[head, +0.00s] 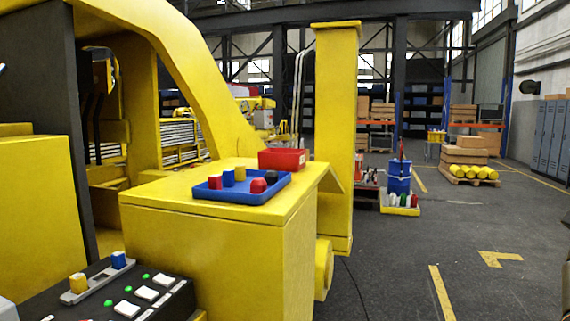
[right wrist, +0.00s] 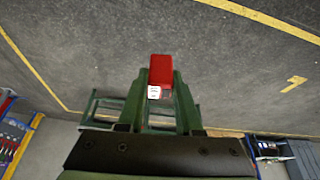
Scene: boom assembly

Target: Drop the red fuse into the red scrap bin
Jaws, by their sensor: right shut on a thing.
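In the right wrist view my right gripper (right wrist: 161,92) is shut on a red fuse (right wrist: 161,68), a red block with a small white patch at its lower left. Dark floor lies beyond the fuse. In the head view the red scrap bin (head: 282,158) stands on top of the yellow cabinet, behind a blue tray (head: 240,198). The inside of the bin is mostly hidden from this angle. Neither gripper shows in the head view, and my left gripper is in no view.
The blue tray holds several red, blue, yellow and dark pieces. A dark control panel (head: 120,297) with a yellow and a blue fuse is at the lower left. A yellow pillar (head: 335,110) rises right behind the bin. The floor (head: 400,260) to the right is open.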

